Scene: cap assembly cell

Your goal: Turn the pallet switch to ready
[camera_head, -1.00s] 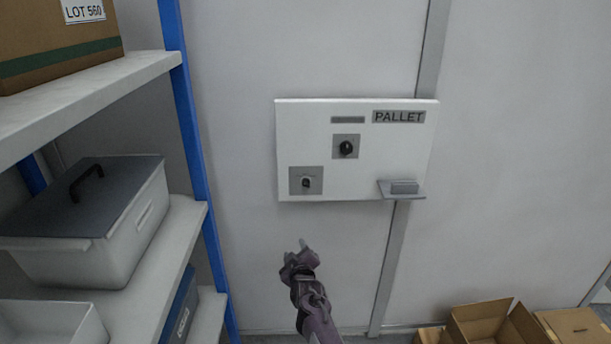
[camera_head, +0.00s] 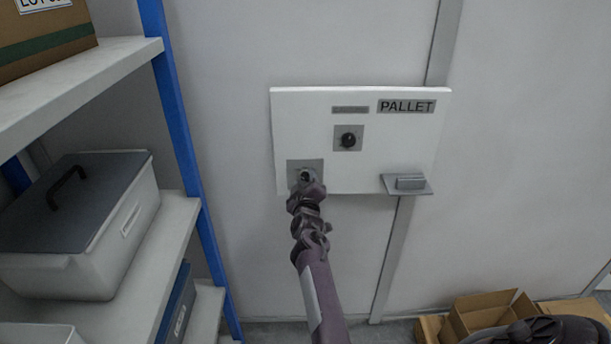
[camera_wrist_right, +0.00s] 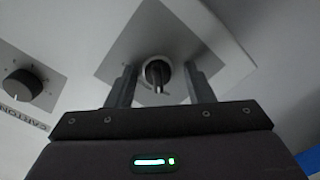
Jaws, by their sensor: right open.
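The white panel (camera_head: 390,165) marked PALLET hangs on the wall in the head view. It carries an upper black knob (camera_head: 348,140) on a grey plate and a lower-left switch (camera_head: 293,167) on another grey plate. My right gripper (camera_head: 305,180) is in front of the lower-left switch and partly hides it. In the right wrist view, my right gripper (camera_wrist_right: 159,72) is open, with one finger on each side of the dark switch knob (camera_wrist_right: 157,75). I cannot tell whether the fingers touch it. My left gripper is not in view.
A second knob (camera_wrist_right: 23,85) shows at the left in the right wrist view, near a label that seems to read CARTON. A small ledge (camera_head: 408,185) juts from the panel's lower right. Shelving with a blue post (camera_head: 180,130) stands left; open cartons (camera_head: 485,312) lie lower right.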

